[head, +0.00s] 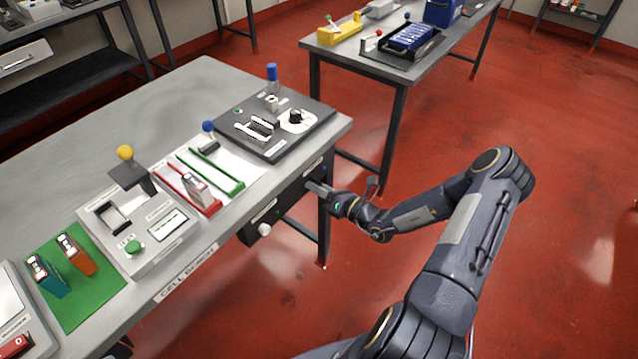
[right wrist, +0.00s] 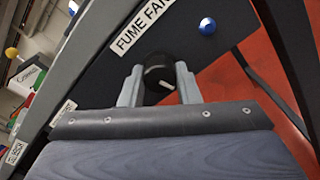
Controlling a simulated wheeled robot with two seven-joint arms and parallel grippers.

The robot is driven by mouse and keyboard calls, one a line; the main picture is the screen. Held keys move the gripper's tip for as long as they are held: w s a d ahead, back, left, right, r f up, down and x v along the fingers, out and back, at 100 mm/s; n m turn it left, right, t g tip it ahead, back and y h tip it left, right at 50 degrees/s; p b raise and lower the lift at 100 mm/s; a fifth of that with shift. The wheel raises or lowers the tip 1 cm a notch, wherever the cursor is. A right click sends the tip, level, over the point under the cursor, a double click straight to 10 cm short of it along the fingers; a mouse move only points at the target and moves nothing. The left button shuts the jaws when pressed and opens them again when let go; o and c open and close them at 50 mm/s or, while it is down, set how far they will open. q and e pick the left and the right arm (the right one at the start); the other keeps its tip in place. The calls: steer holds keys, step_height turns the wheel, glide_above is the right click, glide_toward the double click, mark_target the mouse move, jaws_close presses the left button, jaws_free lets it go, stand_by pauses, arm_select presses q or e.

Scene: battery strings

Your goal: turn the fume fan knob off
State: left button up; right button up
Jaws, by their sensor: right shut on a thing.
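The fume fan knob (right wrist: 158,75) is round and black with a white pointer line, on a dark panel (right wrist: 185,35) labelled "FUME FAN". My right gripper (right wrist: 160,82) has its two grey fingers on either side of the knob and is shut on it. The pointer line slants toward the lower right in the right wrist view. In the head view my right gripper (head: 316,187) reaches the front of the dark box under the bench's edge; the knob is hidden there. My left gripper is in neither view.
A blue indicator (right wrist: 207,26) sits beside the label. The bench (head: 165,88) carries a dark plate (head: 318,112) with another black knob (head: 296,116), a grey device (head: 145,235) and a green mat (head: 95,300). Open red floor lies to the right.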

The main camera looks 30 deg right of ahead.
steer(key=shift+m+p, duration=0.45)
steer(key=shift+m, duration=1.15)
steer(key=o, duration=1)
steer(key=shift+c, duration=0.2)
steer(key=v, duration=0.7)
steer(key=shift+s+b, duration=0.4)
steer(key=shift+d, duration=0.15)
